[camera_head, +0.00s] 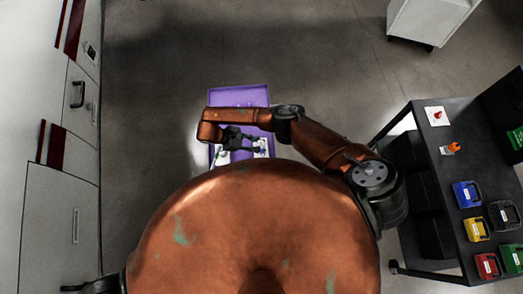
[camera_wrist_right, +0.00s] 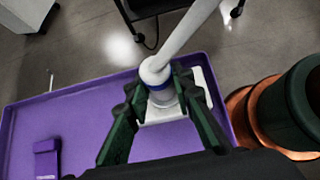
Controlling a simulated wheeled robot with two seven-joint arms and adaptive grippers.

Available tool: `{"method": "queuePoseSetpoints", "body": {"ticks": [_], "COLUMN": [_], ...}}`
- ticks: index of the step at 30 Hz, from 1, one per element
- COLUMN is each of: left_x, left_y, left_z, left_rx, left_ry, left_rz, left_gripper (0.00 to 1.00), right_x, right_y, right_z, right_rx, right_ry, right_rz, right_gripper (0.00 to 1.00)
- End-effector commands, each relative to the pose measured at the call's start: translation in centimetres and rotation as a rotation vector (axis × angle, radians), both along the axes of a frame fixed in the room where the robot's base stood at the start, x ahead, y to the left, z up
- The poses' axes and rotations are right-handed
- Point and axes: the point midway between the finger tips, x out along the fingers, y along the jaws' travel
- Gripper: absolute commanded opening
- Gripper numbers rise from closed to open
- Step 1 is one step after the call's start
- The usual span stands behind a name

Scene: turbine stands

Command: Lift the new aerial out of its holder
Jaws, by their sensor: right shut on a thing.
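The new aerial (camera_wrist_right: 178,45) is a white rod with a rounded joint and a blue band near its base. In the right wrist view it slants up to the right. My right gripper (camera_wrist_right: 158,82) is shut on its base, with a dark green finger on either side. The holder (camera_wrist_right: 202,82) is a white bracket right around the base; I cannot tell whether the aerial still sits in it. In the head view my right gripper (camera_head: 238,143) is over the purple tray (camera_head: 226,97). A dark part of my left gripper (camera_head: 76,288) shows at the bottom left edge.
A purple block (camera_wrist_right: 47,160) lies on the tray's left side. A dark table (camera_head: 432,140) at the right bears several coloured bins and small orange and red parts. White cabinets (camera_head: 60,200) line the left.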

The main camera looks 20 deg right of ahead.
Motion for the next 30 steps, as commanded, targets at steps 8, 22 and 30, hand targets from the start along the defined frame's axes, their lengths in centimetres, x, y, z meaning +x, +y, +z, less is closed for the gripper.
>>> {"method": "queuePoseSetpoints", "body": {"ticks": [8, 22, 30], "left_x": [0.0, 0.0, 0.0], "left_y": [0.0, 0.0, 0.0], "left_z": [0.3, 0.9, 1.0], "left_rx": [0.0, 0.0, 0.0], "left_ry": [0.0, 0.0, 0.0], "left_rz": [0.0, 0.0, 0.0], "left_gripper": [0.48, 0.48, 0.48], "right_x": [0.0, 0.1, 0.1], "right_y": [0.0, 0.0, -0.1], "right_z": [0.7, 2.1, 3.5], "right_rx": [0.0, 0.001, -0.001], "right_ry": [-0.001, -0.002, -0.003], "right_rz": [-0.001, 0.002, 0.0], "right_gripper": [0.0, 0.0, 0.0]}}
